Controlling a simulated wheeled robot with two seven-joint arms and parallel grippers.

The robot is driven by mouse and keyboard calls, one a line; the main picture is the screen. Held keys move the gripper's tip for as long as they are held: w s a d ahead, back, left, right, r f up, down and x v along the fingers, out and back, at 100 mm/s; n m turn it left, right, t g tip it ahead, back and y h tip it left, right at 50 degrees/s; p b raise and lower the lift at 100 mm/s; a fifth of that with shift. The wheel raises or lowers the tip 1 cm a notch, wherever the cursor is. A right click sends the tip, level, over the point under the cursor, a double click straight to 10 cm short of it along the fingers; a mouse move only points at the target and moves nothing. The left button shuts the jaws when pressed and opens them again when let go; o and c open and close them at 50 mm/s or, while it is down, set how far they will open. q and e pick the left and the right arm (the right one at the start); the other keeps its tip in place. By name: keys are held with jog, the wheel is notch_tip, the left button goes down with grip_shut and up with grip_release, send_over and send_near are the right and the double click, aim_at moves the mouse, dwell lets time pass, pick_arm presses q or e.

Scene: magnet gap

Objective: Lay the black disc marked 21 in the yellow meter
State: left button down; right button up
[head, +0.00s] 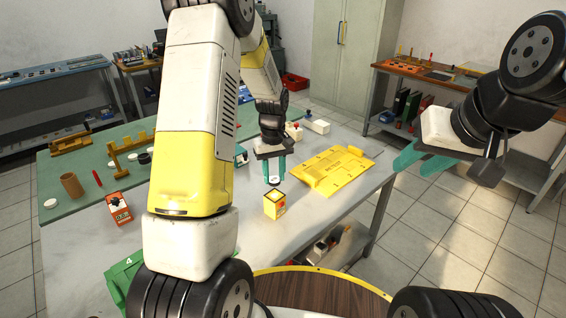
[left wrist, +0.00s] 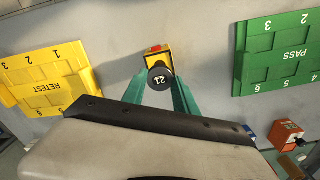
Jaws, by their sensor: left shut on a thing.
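The black disc marked 21 (left wrist: 160,78) is held between the teal fingertips of my left gripper (left wrist: 160,84). Its number faces the wrist camera. The yellow meter (head: 274,206) is a small box on the grey table, and it shows just beyond the disc in the left wrist view (left wrist: 152,54). In the head view, my left gripper (head: 273,174) is shut on the disc just above the meter. I cannot tell whether disc and meter touch; the disc partly hides the meter in the wrist view. My right gripper (head: 422,161) is open and empty, off the table's right side.
A yellow RETEST tray (head: 328,184) lies right of the meter. A green PASS tray (left wrist: 282,55) is on the other side, partly hidden by my arm in the head view. An orange meter (head: 118,209) and several small discs stand at the left.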

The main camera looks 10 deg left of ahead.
aim_at(275, 196)
pick_arm(q)
jog(key=shift+f, duration=2.55)
jog(key=shift+f, duration=0.15)
jog(key=c, duration=0.9)
grip_release()
jog(key=c, duration=0.5)
jog(key=shift+r, duration=2.25)
